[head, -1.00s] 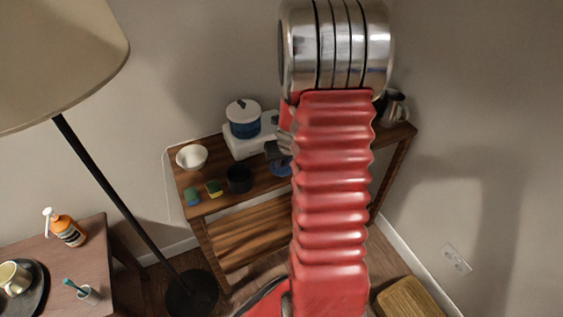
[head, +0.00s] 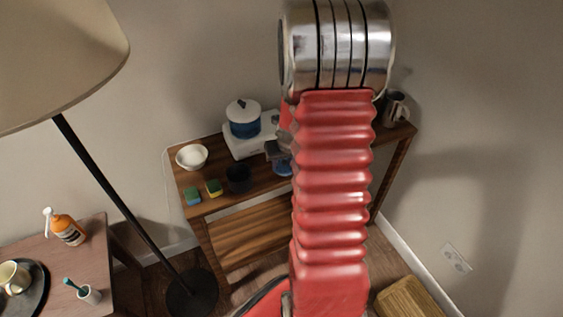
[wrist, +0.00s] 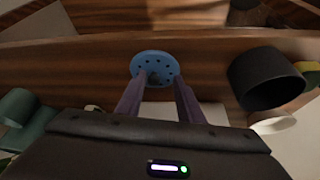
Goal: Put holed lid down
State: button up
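The blue holed lid (wrist: 146,60), round with a ring of small holes, appears flat on the wooden table, near its edge in the wrist view. In the head view the lid (head: 283,169) shows partly, beside the red arm. My gripper (wrist: 160,80) is over the lid, its two fingers apart on either side of the dark central knob. I see a gap between knob and fingers. In the head view my gripper (head: 277,150) is mostly hidden by my arm. A blue pot with a white lid (head: 243,118) stands behind on a white hotplate (head: 240,147).
A black cup (head: 239,179) stands left of the lid and looms close in the wrist view (wrist: 262,80). A metal pitcher (head: 395,108) stands at the right end of the wooden table (head: 262,184).

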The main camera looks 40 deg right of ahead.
jog(key=v, duration=1.2)
dwell(0.7)
jog(key=s+a+r+n, duration=0.2)
jog(key=a+r, duration=0.3)
jog(key=a, duration=0.4)
jog(key=s+a+r+n+t+y, duration=0.1)
jog(key=s+a+r, duration=0.4)
jog(key=a, duration=0.5)
jog(key=s+a+r+n+y, duration=0.1)
jog(key=s+a+r, duration=0.3)
jog(key=a, duration=0.6)
jog(key=shift+s+r+n, duration=0.2)
jog(key=shift+r+n, duration=0.25)
jog(key=shift+n, duration=0.35)
